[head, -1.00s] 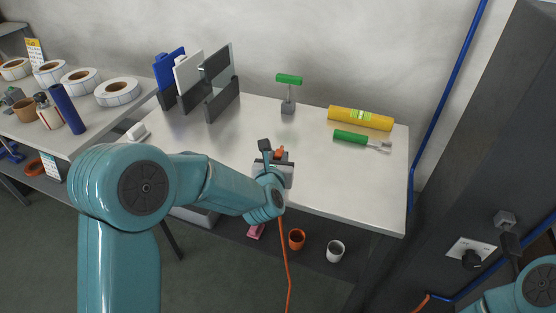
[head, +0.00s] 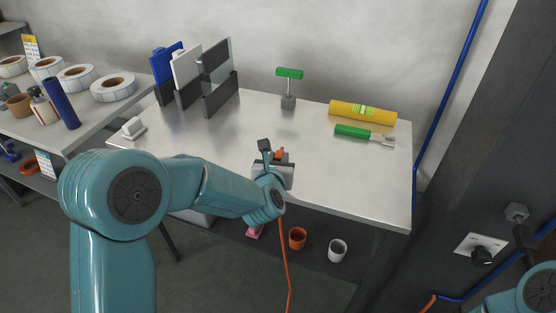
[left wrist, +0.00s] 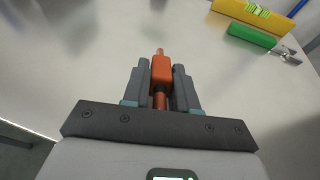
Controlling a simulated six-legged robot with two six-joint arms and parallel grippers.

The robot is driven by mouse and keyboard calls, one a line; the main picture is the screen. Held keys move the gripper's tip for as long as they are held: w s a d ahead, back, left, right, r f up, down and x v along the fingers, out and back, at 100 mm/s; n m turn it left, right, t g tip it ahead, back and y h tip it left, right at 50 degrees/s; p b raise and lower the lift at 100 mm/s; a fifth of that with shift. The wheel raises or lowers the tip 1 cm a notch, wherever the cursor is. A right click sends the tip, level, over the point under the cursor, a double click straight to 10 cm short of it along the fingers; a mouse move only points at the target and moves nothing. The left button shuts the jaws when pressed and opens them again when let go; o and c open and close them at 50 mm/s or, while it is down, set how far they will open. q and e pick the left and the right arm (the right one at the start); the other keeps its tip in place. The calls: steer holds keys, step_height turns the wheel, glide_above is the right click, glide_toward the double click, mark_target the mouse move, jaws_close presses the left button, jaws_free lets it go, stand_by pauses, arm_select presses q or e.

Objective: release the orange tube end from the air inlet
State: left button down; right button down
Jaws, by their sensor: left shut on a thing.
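My left gripper (head: 271,150) is over the front edge of the white worktable (head: 340,185). It is shut on an orange tube end (head: 279,153). In the left wrist view the orange tube end (left wrist: 160,72) lies between the two grey fingers (left wrist: 161,84), its narrow tip pointing away past them. No fitting shows around that tip. An orange tube (head: 285,260) hangs down below the gripper. I cannot clearly identify the air inlet; a wall plate with a black fitting (head: 481,254) is at the lower right.
Upright holders (head: 220,98) stand at back left. An orange cup (head: 297,238) and a white cup (head: 337,250) are below. The table's middle is clear.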

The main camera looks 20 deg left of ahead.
arm_select(q)
steer(key=c, duration=0.8)
jaws_free()
steer(key=v, duration=1.6)
steer(key=shift+s, duration=0.15)
